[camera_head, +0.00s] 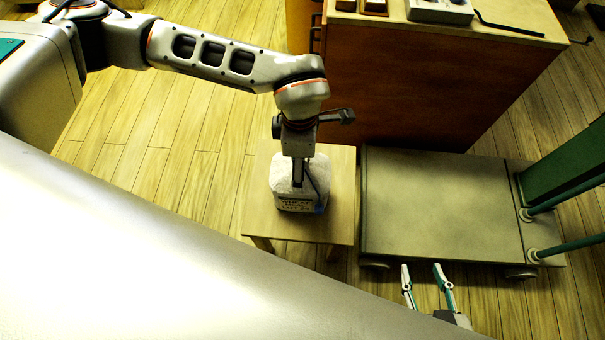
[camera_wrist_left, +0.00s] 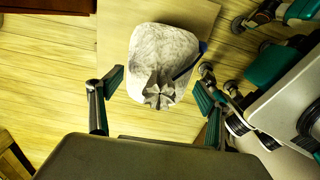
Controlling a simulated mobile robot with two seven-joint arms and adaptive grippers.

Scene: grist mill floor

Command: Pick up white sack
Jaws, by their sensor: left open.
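The white sack (camera_head: 285,172) stands on a small wooden stool (camera_head: 262,215) in the head view, with dark lettering on its near side. My left gripper (camera_head: 304,184) points down over the sack and hides part of it. In the left wrist view the sack (camera_wrist_left: 165,50) shows its gathered neck between the two spread fingers of my left gripper (camera_wrist_left: 157,92), with gaps on both sides. Whether a finger touches it, I cannot tell. My right gripper (camera_head: 421,267) is open and empty by the near edge of the cart.
A flat cart (camera_head: 440,205) with green posts (camera_head: 560,180) stands right of the stool. A reddish-brown cabinet (camera_head: 420,85) with small items on top stands behind. A thin dark, blue-ended thing (camera_wrist_left: 190,64) lies against the sack. Plank floor is clear left of the stool.

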